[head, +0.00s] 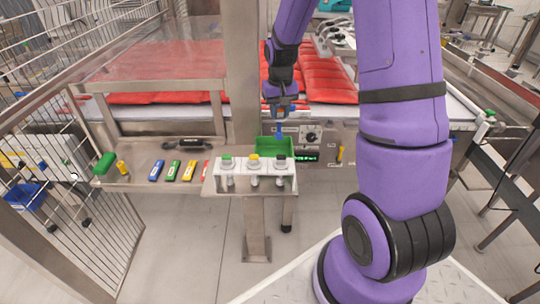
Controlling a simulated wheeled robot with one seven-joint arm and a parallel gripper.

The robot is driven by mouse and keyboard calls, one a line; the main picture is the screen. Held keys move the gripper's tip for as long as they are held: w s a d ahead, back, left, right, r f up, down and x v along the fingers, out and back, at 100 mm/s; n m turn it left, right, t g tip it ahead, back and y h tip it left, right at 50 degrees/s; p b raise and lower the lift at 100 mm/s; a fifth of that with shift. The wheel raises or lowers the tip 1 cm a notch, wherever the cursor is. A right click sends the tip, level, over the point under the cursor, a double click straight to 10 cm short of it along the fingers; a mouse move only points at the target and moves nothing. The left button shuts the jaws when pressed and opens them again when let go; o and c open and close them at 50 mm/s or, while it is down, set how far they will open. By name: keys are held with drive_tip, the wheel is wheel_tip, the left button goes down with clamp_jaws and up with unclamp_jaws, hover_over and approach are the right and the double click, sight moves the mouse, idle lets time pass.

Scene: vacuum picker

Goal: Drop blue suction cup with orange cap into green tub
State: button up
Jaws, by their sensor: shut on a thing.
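My gripper (281,113) hangs down from the purple arm, above the green tub (290,145) near the middle of the head view. It is shut on a small blue piece, the blue suction cup (280,129), which shows just below the fingers. The cup appears over the tub's back part; the exact height between them is hard to tell. The orange cap cannot be made out clearly, as it is small and partly hidden by the gripper. The tub stands behind a white holder, which hides part of its front.
The white holder (255,178) carries several grey fittings with green, yellow and black tops. Coloured strips (173,170) lie on the metal shelf to the left. A grey control box (311,140) and a yellow piece (340,153) are right of the tub. A metal post stands behind.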

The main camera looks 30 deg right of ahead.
sight(280, 117)
drive_tip(key=shift+f, duration=1.9)
drive_tip(key=o, duration=0.8)
drive_tip(key=shift+o, duration=0.2)
wheel_tip(280, 117, up, 10)
drive_tip(key=shift+r, duration=0.4)
